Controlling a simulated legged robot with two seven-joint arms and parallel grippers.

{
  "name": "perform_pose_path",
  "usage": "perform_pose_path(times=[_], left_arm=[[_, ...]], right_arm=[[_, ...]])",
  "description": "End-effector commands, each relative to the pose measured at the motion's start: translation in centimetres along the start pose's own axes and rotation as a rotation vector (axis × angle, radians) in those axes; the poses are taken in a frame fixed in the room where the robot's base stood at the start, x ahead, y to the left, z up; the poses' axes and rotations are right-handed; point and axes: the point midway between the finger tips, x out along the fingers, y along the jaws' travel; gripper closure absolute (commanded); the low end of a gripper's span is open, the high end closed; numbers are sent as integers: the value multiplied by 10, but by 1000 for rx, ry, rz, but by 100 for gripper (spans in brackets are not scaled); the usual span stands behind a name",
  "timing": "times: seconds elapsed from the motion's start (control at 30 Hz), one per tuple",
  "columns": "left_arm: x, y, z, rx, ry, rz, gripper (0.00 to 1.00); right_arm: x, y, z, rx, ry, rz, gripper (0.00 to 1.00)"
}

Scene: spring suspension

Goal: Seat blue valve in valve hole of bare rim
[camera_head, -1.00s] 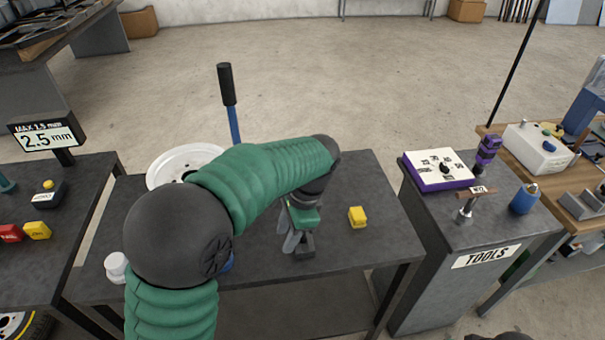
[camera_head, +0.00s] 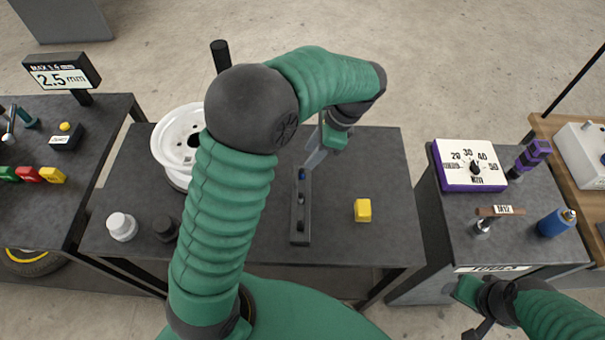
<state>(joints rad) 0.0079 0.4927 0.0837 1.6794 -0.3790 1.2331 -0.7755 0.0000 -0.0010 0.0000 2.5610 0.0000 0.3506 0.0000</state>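The bare rim is white (camera_head: 166,147) and lies at the back left of the dark middle table, partly hidden behind my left arm. A narrow dark holder (camera_head: 300,228) with a row of openings stands mid-table. A small blue piece, which looks like the blue valve (camera_head: 302,175), shows at its far end. My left gripper (camera_head: 307,166) points down at that end, its grey fingers close to the blue piece. I cannot tell whether they grip it. My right gripper (camera_head: 477,328) is at the bottom right, away from the table, its finger opening unclear.
A yellow block (camera_head: 362,210) sits right of the holder. A white capped jar (camera_head: 122,227) and a dark cylinder (camera_head: 165,229) stand at the front left. A purple-edged dial box (camera_head: 468,165) is on the tool cart. A dark-gripped upright handle (camera_head: 221,56) rises behind the table.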

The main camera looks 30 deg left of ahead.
Motion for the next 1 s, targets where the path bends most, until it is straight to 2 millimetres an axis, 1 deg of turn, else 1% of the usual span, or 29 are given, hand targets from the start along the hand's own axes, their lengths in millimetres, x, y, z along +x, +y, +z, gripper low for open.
perform_pose_path(times=[0.03,0.1,0.27,0.4,0.5,0.6,0.73,0.77,1.0], left_arm=[[13,0,0,0,-2,4,62],[24,0,-1,0,-2,3,62],[40,2,0,1,0,1,62],[66,7,-3,1,0,2,62],[80,6,-3,1,0,2,62],[84,5,-3,1,1,0,62],[84,5,-4,1,2,-1,62],[84,5,-4,1,2,-1,66],[84,5,-4,1,2,0,97]], right_arm=[[2,0,0,0,0,0,43],[3,0,0,0,0,0,43],[4,0,0,0,1,0,43],[5,0,1,0,1,0,43],[6,0,1,0,0,0,43],[6,0,1,0,0,0,43],[6,0,1,0,0,0,43],[6,0,1,0,0,0,43],[6,0,1,0,1,0,43]])
